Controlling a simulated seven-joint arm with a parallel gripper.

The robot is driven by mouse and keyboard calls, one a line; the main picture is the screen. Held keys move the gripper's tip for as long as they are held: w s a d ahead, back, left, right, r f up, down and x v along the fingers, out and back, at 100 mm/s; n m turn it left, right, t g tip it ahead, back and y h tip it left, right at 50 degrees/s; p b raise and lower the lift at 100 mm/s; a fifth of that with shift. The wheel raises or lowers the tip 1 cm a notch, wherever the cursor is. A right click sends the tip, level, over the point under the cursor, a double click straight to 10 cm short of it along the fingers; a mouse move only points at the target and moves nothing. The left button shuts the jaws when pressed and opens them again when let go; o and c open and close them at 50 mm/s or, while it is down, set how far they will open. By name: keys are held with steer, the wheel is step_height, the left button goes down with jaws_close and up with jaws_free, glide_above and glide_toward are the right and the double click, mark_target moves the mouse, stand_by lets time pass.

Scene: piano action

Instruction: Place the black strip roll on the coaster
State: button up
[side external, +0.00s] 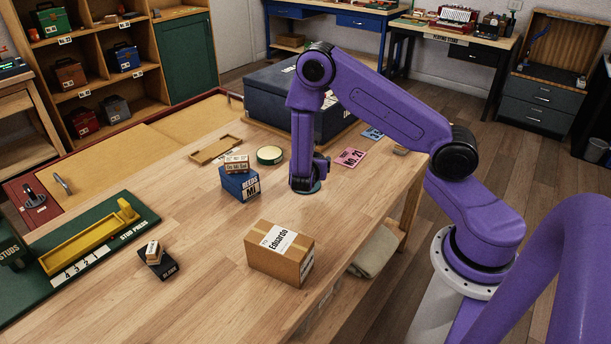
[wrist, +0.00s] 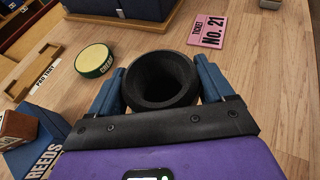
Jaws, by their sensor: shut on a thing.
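The black strip roll (wrist: 161,80) is a dark hollow ring between the two blue fingers of my gripper (wrist: 163,92) in the wrist view. My gripper is shut on it, one finger on each side. In the side view my gripper (side external: 306,184) points down, low over the middle of the wooden table, and hides the roll. A teal rounded edge (side external: 313,190) shows at the table just below it. It may be the coaster, but I cannot tell for sure. In the wrist view no coaster shows under the roll.
A round green tin (side external: 270,155) with a pale top, also in the wrist view (wrist: 94,60), stands left of my gripper. A blue REEDS box (side external: 239,184) and a cardboard box (side external: 279,254) are nearby. A pink ticket (side external: 350,157) lies right. A large dark case (side external: 285,100) stands behind.

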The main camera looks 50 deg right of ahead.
steer(key=w+f, duration=0.1)
steer(key=w+d+f, duration=0.1)
steer(key=f, duration=0.1)
steer(key=shift+w+f, duration=0.25)
steer(key=shift+w, duration=0.15)
steer(key=shift+w+f, duration=0.1)
steer(key=shift+f, duration=1.55)
steer(key=o, duration=0.9)
steer(key=shift+f, duration=0.1)
